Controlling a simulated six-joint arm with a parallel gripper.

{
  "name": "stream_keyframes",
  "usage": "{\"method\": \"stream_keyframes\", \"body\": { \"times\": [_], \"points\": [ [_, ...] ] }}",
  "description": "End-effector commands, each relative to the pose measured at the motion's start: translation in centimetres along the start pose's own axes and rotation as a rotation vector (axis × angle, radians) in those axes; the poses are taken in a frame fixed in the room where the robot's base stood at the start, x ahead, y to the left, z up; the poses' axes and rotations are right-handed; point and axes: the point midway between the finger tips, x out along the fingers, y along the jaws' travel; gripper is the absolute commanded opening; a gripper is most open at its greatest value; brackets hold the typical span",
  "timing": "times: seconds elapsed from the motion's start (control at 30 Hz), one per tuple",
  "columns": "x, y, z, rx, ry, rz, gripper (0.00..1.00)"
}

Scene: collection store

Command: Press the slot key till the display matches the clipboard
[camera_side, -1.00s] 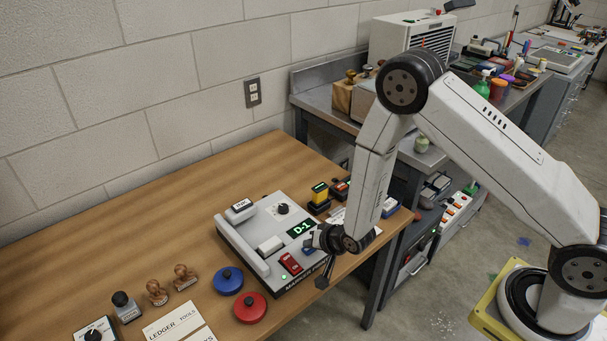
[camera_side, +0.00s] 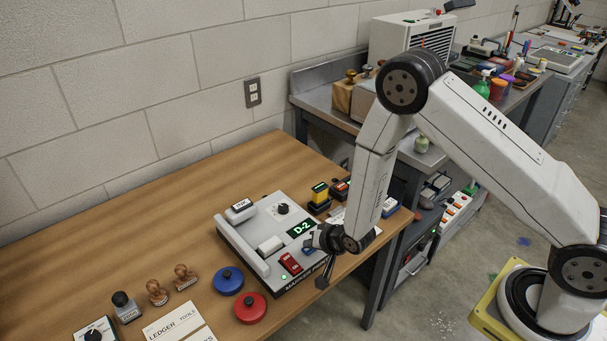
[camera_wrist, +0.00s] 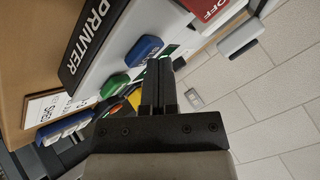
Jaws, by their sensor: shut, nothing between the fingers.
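The grey marker printer (camera_side: 258,243) stands on the wooden table, and its green-lit display (camera_side: 300,228) reads D-2. My gripper (camera_side: 314,240) is shut and empty at the printer's right side. In the wrist view my closed fingertips (camera_wrist: 160,62) are beside a blue key (camera_wrist: 145,50), with a green key (camera_wrist: 115,84) to its lower left. I cannot tell whether they touch the blue key, and its lettering is unreadable. A white sheet (camera_wrist: 48,106), possibly the clipboard, shows at the wrist view's left; its writing is cut off.
A red switch (camera_side: 290,263) sits on the printer's front. Blue (camera_side: 229,280) and red (camera_side: 250,308) round tins, wooden-handled stamps (camera_side: 158,292) and a lettered white sheet (camera_side: 179,328) lie to the left. Yellow-and-black stampers (camera_side: 319,198) stand behind.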

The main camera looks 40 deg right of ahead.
Motion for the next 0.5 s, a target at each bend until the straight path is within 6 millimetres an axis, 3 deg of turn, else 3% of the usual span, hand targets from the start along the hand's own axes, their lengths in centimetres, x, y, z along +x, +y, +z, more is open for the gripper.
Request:
{"method": "stream_keyframes", "body": {
  "times": [0.5],
  "points": [
    [-0.97, -0.64, -0.65, 0.0, 0.0, 0.001, 0.0]
  ]
}}
